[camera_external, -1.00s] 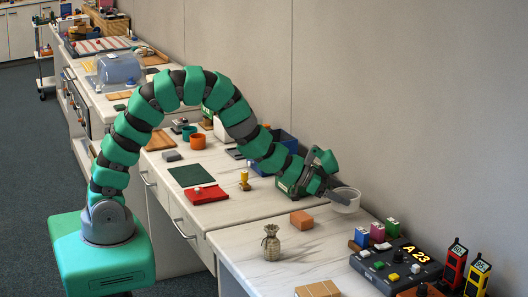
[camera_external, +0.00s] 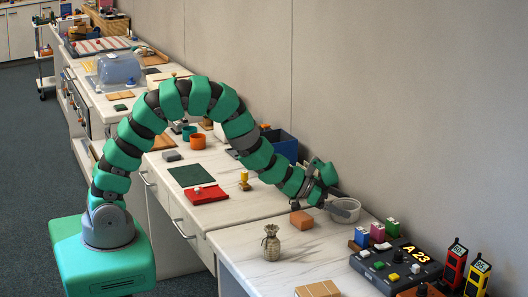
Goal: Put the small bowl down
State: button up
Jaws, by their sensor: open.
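The small bowl (camera_external: 346,210) is whitish and translucent. It rests upright on the white counter near the wall, as far as I can tell. My gripper (camera_external: 341,203) is open at the bowl, with its grey fingers at the left side and over the rim. The fingers hide part of the bowl, and I cannot tell whether they touch it.
A blue bin (camera_external: 284,145) stands behind my arm. The counter between ornament and panel is clear.

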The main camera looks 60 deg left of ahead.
jog(key=p+v, duration=0.2)
jog(key=v, duration=0.9)
jog(key=shift+a+r, duration=0.1)
jog(key=shift+r, duration=0.2)
jog(key=shift+s+a, duration=0.2)
jog(key=shift+s, duration=0.15)
jog(key=w+a+r+n+t+y, duration=0.1)
jog(key=w+a+r+y, duration=0.15)
jog(key=r, duration=0.65)
jog(key=w+a+r+n+t+y, duration=0.15)
jog(key=a+r, duration=0.25)
jog(key=r, duration=0.5)
jog(key=w+a+r+t+y, duration=0.2)
jog(key=a+r, duration=0.1)
jog(key=r, duration=0.6)
jog(key=s+a+r+n, duration=0.2)
jog(key=s+r, duration=0.7)
jog(key=r, duration=0.4)
jog(key=s+a+r+n+y, duration=0.1)
jog(key=s+a+r+n, duration=0.1)
jog(key=s+r, duration=0.8)
notch_tip(320, 180, up, 5)
jog(key=shift+a+f, duration=0.2)
jog(key=shift+a, duration=0.05)
jog(key=shift+s+r, duration=0.1)
